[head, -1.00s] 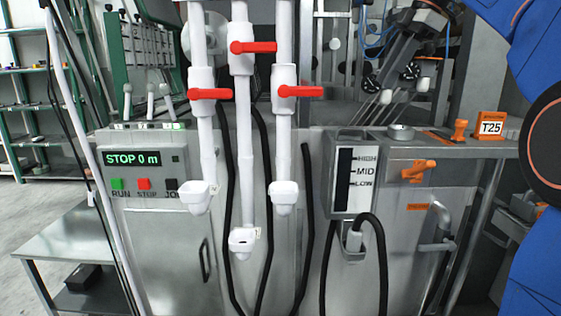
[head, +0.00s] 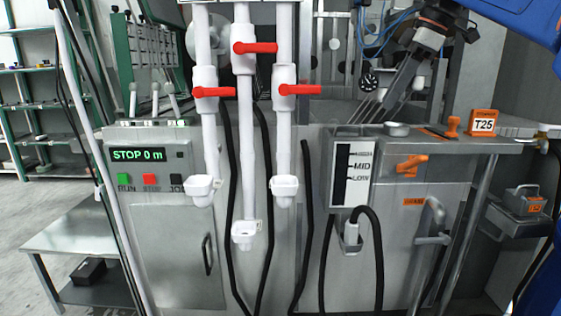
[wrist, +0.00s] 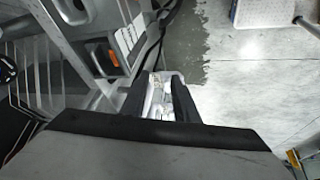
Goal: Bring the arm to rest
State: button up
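In the head view, my blue arm (head: 515,14) crosses only the upper right corner, with another part of it at the lower right edge. I cannot make out the gripper's fingers in that view. In the wrist view, the two dark fingers of my gripper (wrist: 160,100) stand apart. Beside the fingers on the left is a grey machine part with an orange piece (wrist: 101,54). Bare concrete floor (wrist: 245,75) lies to the right.
A steel machine front spans the head view, with white pipes and red valve handles (head: 255,48). Its panel (head: 138,155) reads STOP 0 m. A level gauge (head: 352,175), an orange T25 tag (head: 483,123) and a grey box (head: 525,200) stand right. A low table (head: 75,235) is left.

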jog(key=s+d+f+m+h, duration=0.1)
jog(key=s+f+m, duration=0.4)
jog(key=s+f, duration=0.4)
jog(key=s+d+f+m+t+h, duration=0.1)
jog(key=s+f+m, duration=0.3)
jog(key=s+f, duration=0.5)
jog(key=s+d+f+m+t+h, duration=0.1)
jog(key=s+f+m, duration=0.4)
jog(key=f, duration=1.7)
jog(key=s, duration=0.4)
jog(key=shift+f+m+h, duration=0.15)
jog(key=shift+m+h, duration=0.15)
jog(key=shift+h, duration=0.1)
dwell(0.9)
